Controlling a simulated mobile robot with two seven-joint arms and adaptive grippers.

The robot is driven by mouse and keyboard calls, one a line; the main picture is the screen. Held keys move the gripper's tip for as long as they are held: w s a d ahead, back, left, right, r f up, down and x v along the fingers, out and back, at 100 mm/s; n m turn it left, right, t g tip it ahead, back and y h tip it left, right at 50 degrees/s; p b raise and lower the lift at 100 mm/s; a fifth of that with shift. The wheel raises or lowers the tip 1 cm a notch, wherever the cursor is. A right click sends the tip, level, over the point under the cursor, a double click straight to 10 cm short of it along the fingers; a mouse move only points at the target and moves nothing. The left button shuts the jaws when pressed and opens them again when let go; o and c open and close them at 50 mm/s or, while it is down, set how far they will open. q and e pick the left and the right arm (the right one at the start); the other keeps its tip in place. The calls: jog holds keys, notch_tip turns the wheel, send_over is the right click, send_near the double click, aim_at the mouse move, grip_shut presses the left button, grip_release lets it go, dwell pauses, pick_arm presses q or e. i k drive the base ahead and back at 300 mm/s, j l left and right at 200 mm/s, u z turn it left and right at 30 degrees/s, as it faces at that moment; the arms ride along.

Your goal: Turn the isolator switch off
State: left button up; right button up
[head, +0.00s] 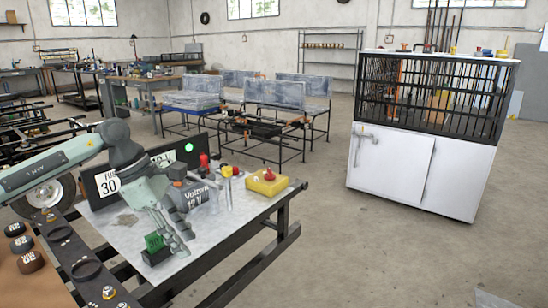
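My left gripper (184,242) reaches in over the near workbench, pointing down. Its two fingers look apart, with nothing visible between them. A yellow box (266,182) with a red knob on top sits at the bench's right end, to the right of the gripper. I cannot tell for certain which of these is the isolator switch. My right gripper is not in view.
The metal-topped workbench (215,235) also holds a small green item in a black holder (155,247) beside the gripper and a dark panel marked 30 (106,184) behind. A white cabinet with a black cage (390,160) stands right. Open floor lies between.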

aim_at(269, 176)
jog(key=i+l, duration=0.2)
jog(key=i, duration=0.2)
jog(key=i+l, duration=0.2)
jog(key=i, duration=0.25)
jog(key=i+l+u, duration=0.1)
jog(key=i, duration=0.3)
jog(key=i+l, duration=0.3)
jog(key=i, duration=0.15)
